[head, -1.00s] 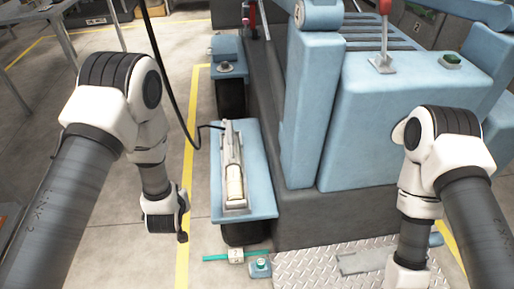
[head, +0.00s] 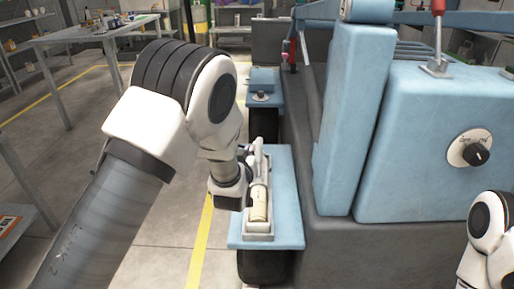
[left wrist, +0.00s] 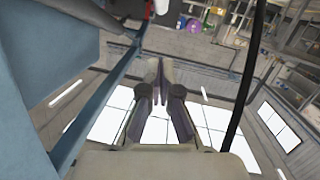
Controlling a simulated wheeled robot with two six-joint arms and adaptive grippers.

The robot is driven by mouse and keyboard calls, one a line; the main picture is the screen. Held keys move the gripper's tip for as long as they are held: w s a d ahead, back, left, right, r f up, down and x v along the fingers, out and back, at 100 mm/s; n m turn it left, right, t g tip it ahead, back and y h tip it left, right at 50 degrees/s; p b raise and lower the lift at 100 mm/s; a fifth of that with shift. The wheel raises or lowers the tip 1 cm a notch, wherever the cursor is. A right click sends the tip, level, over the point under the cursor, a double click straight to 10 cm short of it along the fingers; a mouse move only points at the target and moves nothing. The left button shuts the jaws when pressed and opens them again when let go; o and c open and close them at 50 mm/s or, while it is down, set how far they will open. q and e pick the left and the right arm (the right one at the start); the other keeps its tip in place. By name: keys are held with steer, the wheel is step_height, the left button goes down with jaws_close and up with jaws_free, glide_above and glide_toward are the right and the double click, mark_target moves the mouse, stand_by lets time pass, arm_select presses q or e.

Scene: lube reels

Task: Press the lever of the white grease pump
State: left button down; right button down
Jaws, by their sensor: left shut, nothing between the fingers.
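The white grease pump (head: 259,207) lies on a blue fender-like plate (head: 285,190) at the machine's left side. Its cream barrel faces me, and its lever (head: 258,158) runs along the far end. My left gripper (head: 244,162) is close beside the pump's left side, near the lever. My own wrist partly hides that area, so I cannot tell whether they touch. In the left wrist view my left gripper (left wrist: 160,72) is shut with nothing between its fingers. The pump is not recognisable there. Part of my right arm shows at the lower right, its gripper out of frame.
The large blue machine (head: 430,150) fills the right, with a black knob (head: 477,154) and a red-handled lever (head: 438,20). A metal table (head: 95,33) stands back left. A black hose (left wrist: 247,75) hangs near my left gripper.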

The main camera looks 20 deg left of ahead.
arm_select(q)
steer(key=b, duration=0.2)
glide_above(257, 148)
steer(key=a+f+v, duration=0.1)
steer(key=v, duration=0.3)
steer(key=f, duration=0.2)
steer(key=w+f, duration=0.1)
steer(key=w+d+f, duration=0.1)
steer(key=shift+f+b, duration=0.35)
steer(key=shift+w+r, duration=0.1)
steer(key=shift+w+a+g+p, duration=0.15)
steer(key=shift+g+p, duration=0.15)
steer(key=shift+p, duration=0.4)
steer(key=f+g+p, duration=0.1)
steer(key=p, duration=0.1)
steer(key=w+g+p, duration=0.1)
steer(key=g+p, duration=0.1)
steer(key=p, duration=0.1)
steer(key=w+f+g+h+p, duration=0.1)
steer(key=p, duration=0.2)
steer(key=shift+w+a+f+n, duration=0.25)
steer(key=shift+a+f+n, duration=0.05)
steer(key=shift+w+f+g+p, duration=0.1)
steer(key=shift+f+g+p, duration=0.25)
steer(key=shift+g, duration=0.05)
steer(key=shift+w+a+f, duration=0.1)
steer(key=shift+w+f, duration=0.05)
steer(key=shift+f, duration=0.6)
